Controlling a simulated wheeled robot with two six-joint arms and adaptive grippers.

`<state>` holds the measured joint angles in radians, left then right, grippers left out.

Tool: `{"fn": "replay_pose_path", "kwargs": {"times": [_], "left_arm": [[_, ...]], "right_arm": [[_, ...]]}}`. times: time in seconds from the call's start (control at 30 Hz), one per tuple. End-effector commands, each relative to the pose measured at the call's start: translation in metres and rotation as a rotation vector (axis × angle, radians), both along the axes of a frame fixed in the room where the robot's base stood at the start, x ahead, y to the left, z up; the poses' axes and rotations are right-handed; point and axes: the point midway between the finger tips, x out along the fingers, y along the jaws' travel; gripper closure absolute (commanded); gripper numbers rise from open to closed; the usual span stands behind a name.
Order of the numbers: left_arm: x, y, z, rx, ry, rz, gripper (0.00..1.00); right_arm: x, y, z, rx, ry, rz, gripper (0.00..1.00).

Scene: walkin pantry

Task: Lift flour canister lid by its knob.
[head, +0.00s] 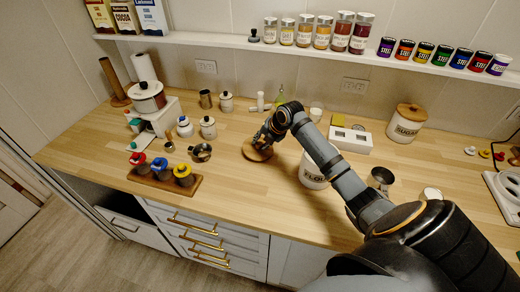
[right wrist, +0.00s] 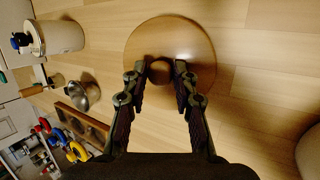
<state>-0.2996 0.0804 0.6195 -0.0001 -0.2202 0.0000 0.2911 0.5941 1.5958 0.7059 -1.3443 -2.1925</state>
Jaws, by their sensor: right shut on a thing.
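The flour canister (head: 313,176) is white and stands on the wooden counter, partly hidden behind my right arm. Its top is hidden by the arm. A round wooden lid (head: 251,153) is to the left of the canister, apart from it, at or just above the counter; I cannot tell if it touches. My right gripper (head: 264,143) is over the lid. In the right wrist view the gripper (right wrist: 161,70) has its two fingers on either side of the lid's round knob (right wrist: 160,75), shut on it, with the lid (right wrist: 180,32) flat beyond. My left gripper is not in view.
A sugar canister (head: 404,124) with its wooden lid stands at the back right. A white box (head: 350,139) is behind the arm. A wooden rack (head: 150,182) with coloured-top pieces and a metal cup (head: 201,152) are to the left. Counter around the lid is clear.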

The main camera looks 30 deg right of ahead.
Motion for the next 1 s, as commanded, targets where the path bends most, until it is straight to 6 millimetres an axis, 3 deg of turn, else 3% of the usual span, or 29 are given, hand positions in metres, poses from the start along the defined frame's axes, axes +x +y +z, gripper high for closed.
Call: {"fn": "replay_pose_path", "kwargs": {"times": [0.4,0.77,0.87,1.0], "left_arm": [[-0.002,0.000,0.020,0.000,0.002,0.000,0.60],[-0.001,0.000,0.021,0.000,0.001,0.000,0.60],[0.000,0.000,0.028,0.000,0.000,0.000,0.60],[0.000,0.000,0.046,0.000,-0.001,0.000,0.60]], "right_arm": [[0.001,0.001,0.023,0.001,-0.004,0.001,1.00],[0.001,0.001,0.026,0.001,-0.006,0.001,1.00],[0.001,0.001,0.038,0.000,-0.007,0.002,1.00],[0.002,0.001,0.073,-0.001,-0.009,0.002,1.00]]}}
